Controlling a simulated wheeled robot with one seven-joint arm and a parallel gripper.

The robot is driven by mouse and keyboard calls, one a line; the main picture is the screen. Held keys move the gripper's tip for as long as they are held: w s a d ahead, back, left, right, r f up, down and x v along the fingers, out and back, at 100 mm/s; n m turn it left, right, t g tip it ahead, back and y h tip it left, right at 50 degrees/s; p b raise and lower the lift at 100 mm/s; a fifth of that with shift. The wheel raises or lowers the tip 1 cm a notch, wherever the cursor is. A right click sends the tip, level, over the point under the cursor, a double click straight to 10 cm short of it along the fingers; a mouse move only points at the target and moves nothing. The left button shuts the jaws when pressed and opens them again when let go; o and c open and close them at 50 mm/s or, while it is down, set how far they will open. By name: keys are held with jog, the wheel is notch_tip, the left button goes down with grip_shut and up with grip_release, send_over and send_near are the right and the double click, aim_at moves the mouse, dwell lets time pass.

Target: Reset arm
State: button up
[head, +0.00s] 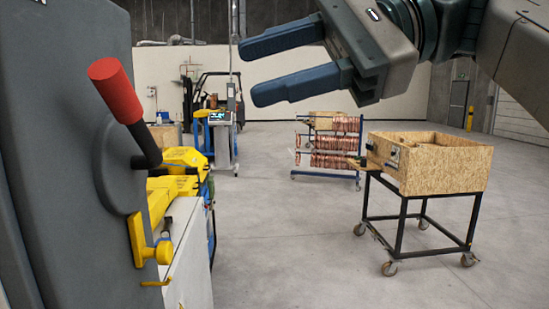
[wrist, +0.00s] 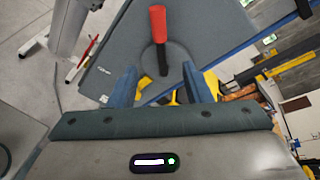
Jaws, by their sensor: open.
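My gripper (head: 262,67) is raised at the top of the head view, pointing left. Its two blue fingers are apart with nothing between them. In the wrist view the open fingers (wrist: 162,88) show in front of a grey machine cabinet (wrist: 190,35). A red-handled lever (wrist: 158,25) stands out from that cabinet. In the head view the lever's red grip (head: 115,90) is at the left, on the grey cabinet (head: 45,150), apart from my gripper.
A wooden box (head: 435,165) on a wheeled black frame stands at right. A rack of copper tubes (head: 335,150) stands behind it. A yellow machine part (head: 180,175) is beside the cabinet. A forklift (head: 205,95) is at the back. The middle floor is clear.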

jog(key=w+d+f+t+h+b, duration=0.1)
jog(key=w+d+f+t+h, duration=0.2)
jog(key=f, duration=0.9)
jog(key=w+d+f+t+h+b, duration=0.1)
jog(key=w+f+h+b, duration=0.2)
jog(key=f, duration=1)
jog(key=s+d+f+n+h, duration=0.1)
jog(key=d+f+n+h, duration=0.1)
jog(key=f, duration=0.7)
jog(key=s+d+f+n+h, duration=0.1)
jog(key=d+f+n+h, duration=0.2)
jog(key=f, duration=0.6)
jog(key=s+d+f+n+h+b, duration=0.1)
jog(key=d+f+n+h, duration=0.2)
jog(key=f, duration=0.6)
jog(key=d, duration=0.2)
jog(key=shift+s+d+f+t+h, duration=0.15)
jog(key=shift+s+d+t+h, duration=0.15)
jog(key=shift+s+d, duration=0.05)
jog(key=shift+f, duration=0.1)
jog(key=shift+c, duration=0.8)
jog(key=shift+s, duration=0.1)
